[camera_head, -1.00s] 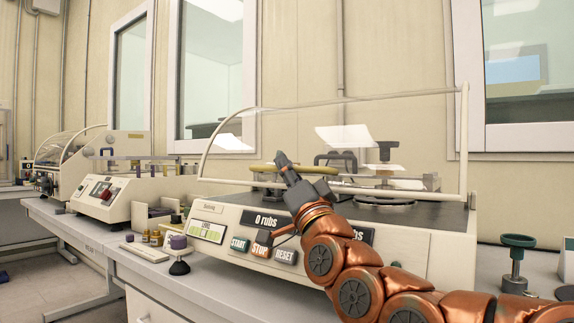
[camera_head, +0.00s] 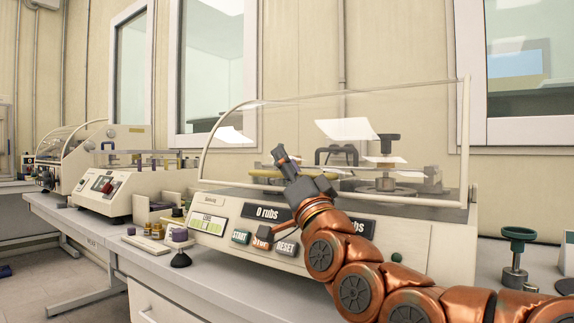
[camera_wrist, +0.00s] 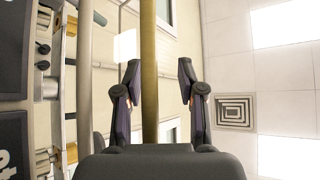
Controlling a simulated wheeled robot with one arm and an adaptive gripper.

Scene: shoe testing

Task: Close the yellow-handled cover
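The clear cover (camera_head: 230,135) with the yellow handle spans the top of the cream testing machine (camera_head: 225,203). Its lower front edge runs close along the machine's top front edge. I cannot tell whether it is fully seated. The yellow handle (camera_head: 264,173) is a long bar on the cover's front, partly hidden behind my gripper (camera_head: 281,157). In the wrist view, the handle (camera_wrist: 149,75) runs between the two fingers of my gripper (camera_wrist: 158,70). The fingers are spread apart, with a clear gap on the right side of the bar; the left finger is close to it.
Buttons and displays line the machine's front beneath my arm. A green-topped knob (camera_head: 517,240) stands on the bench at right. Small purple-topped pieces (camera_head: 180,240) stand on the bench at left. Another testing machine (camera_head: 110,195) is farther left. The wall with windows is behind.

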